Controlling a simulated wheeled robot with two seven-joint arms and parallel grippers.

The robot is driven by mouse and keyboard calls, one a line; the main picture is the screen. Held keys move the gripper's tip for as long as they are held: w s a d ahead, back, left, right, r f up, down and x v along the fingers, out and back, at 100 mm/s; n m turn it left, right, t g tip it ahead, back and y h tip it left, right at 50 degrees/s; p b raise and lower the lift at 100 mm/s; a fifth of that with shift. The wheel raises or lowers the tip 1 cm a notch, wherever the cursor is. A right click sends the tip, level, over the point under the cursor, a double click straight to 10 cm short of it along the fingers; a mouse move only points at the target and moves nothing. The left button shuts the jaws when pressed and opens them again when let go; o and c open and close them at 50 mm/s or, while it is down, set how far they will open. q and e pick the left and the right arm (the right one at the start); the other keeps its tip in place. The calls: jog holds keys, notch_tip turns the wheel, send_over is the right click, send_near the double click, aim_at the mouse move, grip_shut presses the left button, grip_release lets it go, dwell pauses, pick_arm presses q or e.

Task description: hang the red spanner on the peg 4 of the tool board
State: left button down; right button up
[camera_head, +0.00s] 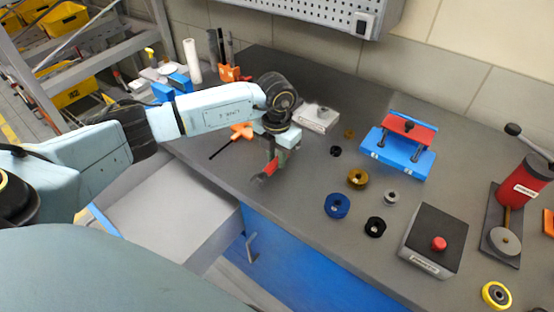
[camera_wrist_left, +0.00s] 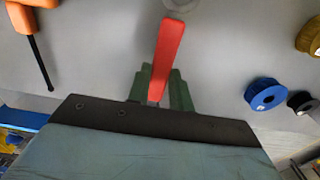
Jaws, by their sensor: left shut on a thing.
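The red spanner (camera_head: 270,169) is in my left gripper (camera_head: 275,153), above the dark workbench. In the left wrist view the red spanner (camera_wrist_left: 168,48) sticks out from between the green fingers of the left gripper (camera_wrist_left: 162,88), which are shut on it. Its far end looks grey and is partly cut off by the top edge of that view. A grey perforated board (camera_head: 290,12) shows at the top of the head view, cut off by the frame. I cannot make out peg 4 or any numbered pegs. My right gripper is not in view.
An orange-handled tool (camera_head: 241,131) lies left of the gripper. A grey box (camera_head: 317,118) stands behind it. Rings, including a blue one (camera_head: 337,205), a blue-red fixture (camera_head: 398,145), a red-button box (camera_head: 435,241) and a red press (camera_head: 525,190) occupy the right.

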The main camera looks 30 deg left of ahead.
pick_arm(q)
jog(key=shift+f, duration=0.85)
jog(key=shift+f, duration=0.25)
jog(key=c, duration=1.3)
grip_release()
jog(key=shift+o, duration=0.2)
notch_tip(320, 180, up, 14)
jog(key=shift+f, duration=0.25)
